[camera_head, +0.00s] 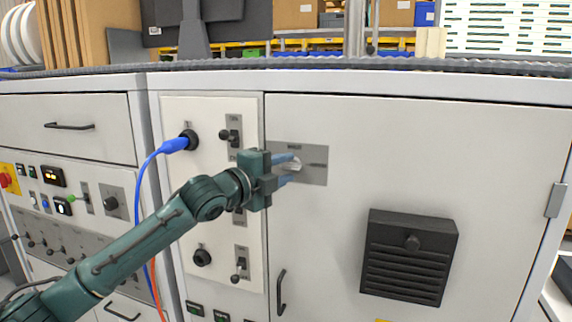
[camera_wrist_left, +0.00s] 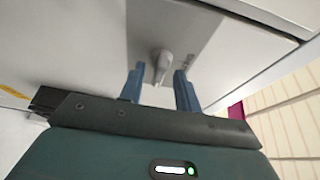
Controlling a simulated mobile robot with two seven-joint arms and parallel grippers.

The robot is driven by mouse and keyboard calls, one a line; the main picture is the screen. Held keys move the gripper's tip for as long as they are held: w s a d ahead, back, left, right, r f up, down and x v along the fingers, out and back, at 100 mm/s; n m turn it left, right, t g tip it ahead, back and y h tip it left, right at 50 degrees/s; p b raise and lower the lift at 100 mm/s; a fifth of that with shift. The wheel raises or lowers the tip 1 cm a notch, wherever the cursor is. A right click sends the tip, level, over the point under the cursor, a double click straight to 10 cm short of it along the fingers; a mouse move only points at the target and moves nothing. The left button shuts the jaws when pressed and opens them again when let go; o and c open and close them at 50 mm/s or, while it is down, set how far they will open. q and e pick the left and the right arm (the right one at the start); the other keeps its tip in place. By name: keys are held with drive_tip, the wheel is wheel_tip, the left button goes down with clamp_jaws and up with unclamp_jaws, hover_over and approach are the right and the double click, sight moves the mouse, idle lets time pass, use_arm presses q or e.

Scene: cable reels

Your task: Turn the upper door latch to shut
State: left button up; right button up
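The upper door latch is a light grey knob (camera_head: 297,164) on a grey label plate (camera_head: 314,169) near the upper left corner of the large white cabinet door. My left gripper (camera_head: 289,170) comes from the left, its two blue fingers pointing at the plate. In the left wrist view the latch (camera_wrist_left: 161,62) shows ahead of and between the fingertips of my left gripper (camera_wrist_left: 158,80). The fingers stand apart, with a gap on each side of the knob. The gripper partly hides the plate's left side in the head view. My right gripper is not in view.
A control panel (camera_head: 180,240) with switches lies left of the door. A blue cable (camera_head: 144,190) is plugged in there and hangs down near my left arm. A black vent box (camera_head: 408,258) sticks out of the door at lower right. A dark door handle (camera_head: 281,292) is below the gripper.

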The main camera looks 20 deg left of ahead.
use_arm(q)
drive_tip(key=shift+w+d, duration=0.25)
drive_tip(key=shift+w, duration=0.25)
drive_tip(key=c, duration=0.7)
drive_tip(key=shift+o, duration=0.2)
